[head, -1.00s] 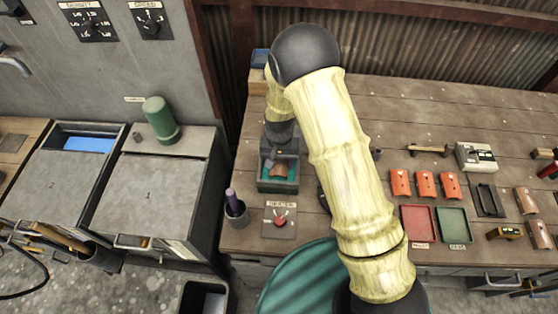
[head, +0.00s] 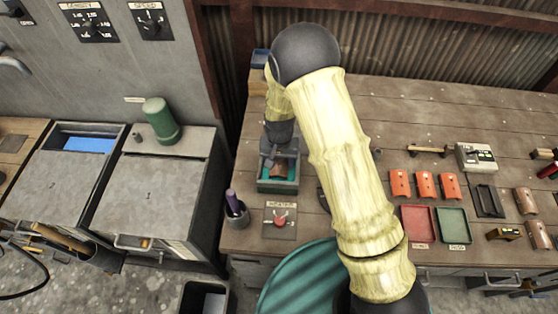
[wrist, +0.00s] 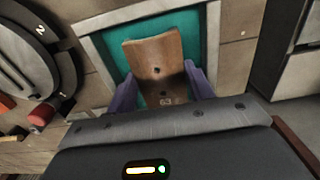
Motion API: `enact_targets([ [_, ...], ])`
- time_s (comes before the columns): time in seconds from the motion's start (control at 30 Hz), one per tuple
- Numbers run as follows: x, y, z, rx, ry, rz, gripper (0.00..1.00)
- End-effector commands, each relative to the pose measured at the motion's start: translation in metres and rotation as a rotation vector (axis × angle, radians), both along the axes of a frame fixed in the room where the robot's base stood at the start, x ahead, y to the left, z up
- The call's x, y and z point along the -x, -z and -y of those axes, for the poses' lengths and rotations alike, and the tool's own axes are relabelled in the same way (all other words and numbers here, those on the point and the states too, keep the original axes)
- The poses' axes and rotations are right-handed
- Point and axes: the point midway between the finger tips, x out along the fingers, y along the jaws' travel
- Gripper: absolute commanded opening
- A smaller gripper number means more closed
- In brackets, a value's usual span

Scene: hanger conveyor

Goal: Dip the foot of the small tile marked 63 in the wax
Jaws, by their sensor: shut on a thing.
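The small tile marked 63 (wrist: 157,65) is a curved brown piece with small dark holes, its number at the end near my gripper. My gripper (wrist: 162,88) has its purple fingers on both sides of the tile, shut on it. The tile is over the wax tray (wrist: 101,47), a pale-rimmed tray with teal wax inside. In the head view the tray (head: 278,186) stands at the left of the bench, with the tile (head: 280,173) at it and my gripper above, partly hidden. Whether the tile's far end touches the wax I cannot tell.
A heater dial (head: 280,221) and a cup with a purple item (head: 236,210) sit in front of the tray. Orange tiles (head: 425,184), a red tray (head: 419,224) and a green tray (head: 453,225) lie to the right. A round dial (wrist: 38,48) is beside the tray.

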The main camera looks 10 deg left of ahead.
Motion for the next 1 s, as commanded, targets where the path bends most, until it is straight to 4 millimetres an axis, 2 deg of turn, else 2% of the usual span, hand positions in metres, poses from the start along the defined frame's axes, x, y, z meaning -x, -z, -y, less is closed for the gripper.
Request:
enact_targets([
  [1.0,0.000,-0.026,0.000,0.000,0.001,0.000,0.28],
])
